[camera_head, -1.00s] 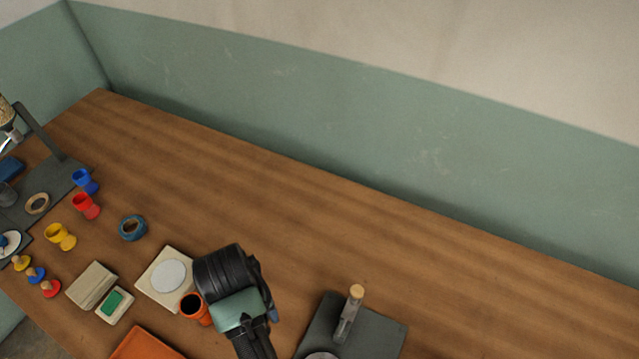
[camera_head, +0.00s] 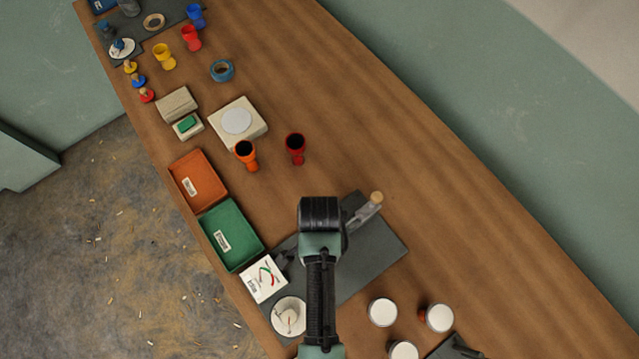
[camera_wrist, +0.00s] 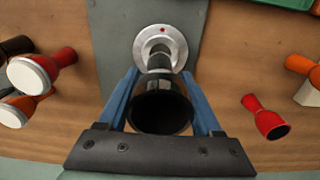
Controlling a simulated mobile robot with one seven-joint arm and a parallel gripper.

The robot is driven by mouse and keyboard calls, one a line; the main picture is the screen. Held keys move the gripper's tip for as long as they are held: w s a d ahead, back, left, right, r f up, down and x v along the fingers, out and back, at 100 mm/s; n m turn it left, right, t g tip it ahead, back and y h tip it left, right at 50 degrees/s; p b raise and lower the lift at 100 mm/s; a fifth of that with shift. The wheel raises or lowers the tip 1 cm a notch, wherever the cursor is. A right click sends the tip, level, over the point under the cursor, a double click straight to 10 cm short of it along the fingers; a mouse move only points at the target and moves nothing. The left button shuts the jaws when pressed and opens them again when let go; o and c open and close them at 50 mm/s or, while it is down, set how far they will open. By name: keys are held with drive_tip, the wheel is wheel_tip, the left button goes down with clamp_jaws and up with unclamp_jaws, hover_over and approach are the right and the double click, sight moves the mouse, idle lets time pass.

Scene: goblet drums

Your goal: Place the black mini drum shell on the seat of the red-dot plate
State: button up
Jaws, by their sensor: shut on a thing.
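The black mini drum shell (camera_wrist: 160,105) is between the blue fingers of my gripper (camera_wrist: 162,95) in the wrist view. My gripper is shut on it. The shell's wide open mouth faces the camera and its narrow end points toward the red-dot plate. The round silver plate (camera_wrist: 145,41) has a red dot near its rim, and the shell's narrow end overlaps its centre in the picture. I cannot tell whether they touch. In the head view my gripper (camera_head: 320,225) is over the dark grey mat; it hides the shell, and I cannot make out the plate there.
A lever with a wooden knob (camera_head: 376,197) stands on the mat (camera_head: 375,250) beside my gripper. A red goblet (camera_head: 295,147) and orange goblet (camera_head: 245,154) stand farther back. White-topped drums (camera_head: 382,312) stand at the front. Green (camera_head: 230,235) and orange trays (camera_head: 198,178) line the left edge.

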drive_tip(key=shift+f, duration=2.35)
drive_tip(key=shift+f, duration=0.2)
drive_tip(key=o, duration=1.4)
drive_tip(key=shift+r, duration=0.2)
